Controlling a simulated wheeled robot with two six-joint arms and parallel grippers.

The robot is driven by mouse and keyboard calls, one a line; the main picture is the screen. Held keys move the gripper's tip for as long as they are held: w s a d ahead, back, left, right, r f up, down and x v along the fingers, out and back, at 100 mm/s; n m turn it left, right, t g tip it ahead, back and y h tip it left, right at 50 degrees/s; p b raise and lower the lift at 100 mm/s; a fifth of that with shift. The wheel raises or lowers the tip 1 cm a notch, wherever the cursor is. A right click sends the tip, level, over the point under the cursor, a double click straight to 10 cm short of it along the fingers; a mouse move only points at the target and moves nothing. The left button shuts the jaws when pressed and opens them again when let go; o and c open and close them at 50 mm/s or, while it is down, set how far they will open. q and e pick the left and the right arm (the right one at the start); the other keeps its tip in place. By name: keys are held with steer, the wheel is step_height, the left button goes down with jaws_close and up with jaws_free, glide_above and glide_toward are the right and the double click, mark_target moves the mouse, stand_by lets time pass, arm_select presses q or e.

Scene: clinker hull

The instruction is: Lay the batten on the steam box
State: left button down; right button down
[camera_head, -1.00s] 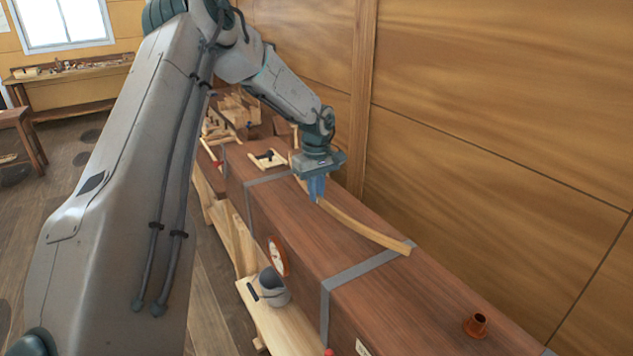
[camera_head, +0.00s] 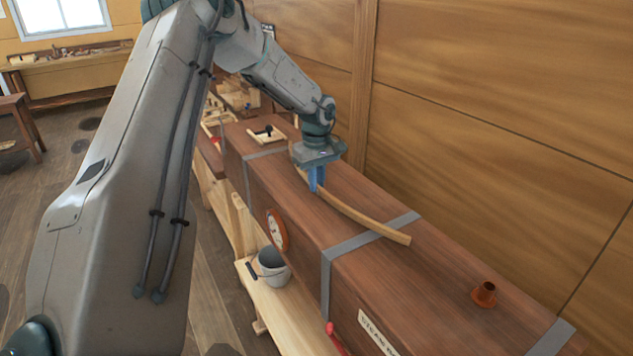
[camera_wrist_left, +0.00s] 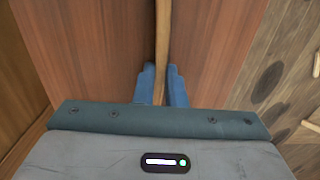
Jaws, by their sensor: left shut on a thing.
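The batten (camera_head: 372,222) is a long, thin, slightly curved strip of pale wood above the top of the steam box. The steam box (camera_head: 400,277) is a long reddish-brown wooden box with grey metal bands and a label on its front. My left gripper (camera_head: 317,186) points down over the box and is shut on the batten. In the left wrist view the batten (camera_wrist_left: 162,40) runs between the blue fingers (camera_wrist_left: 161,88). I cannot tell whether the batten touches the lid. My right gripper is not in view.
A copper-coloured pipe stub (camera_head: 484,294) stands on the lid at the right. A wooden handle (camera_head: 265,135) is at its far end. A round dial (camera_head: 277,230) is on the front. A bucket (camera_head: 272,266) stands on the bench below. A wooden wall (camera_head: 480,120) rises behind the box.

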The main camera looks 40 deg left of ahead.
arm_select(q)
steer(key=c, duration=1.4)
jaws_free()
steer(key=shift+r, duration=0.1)
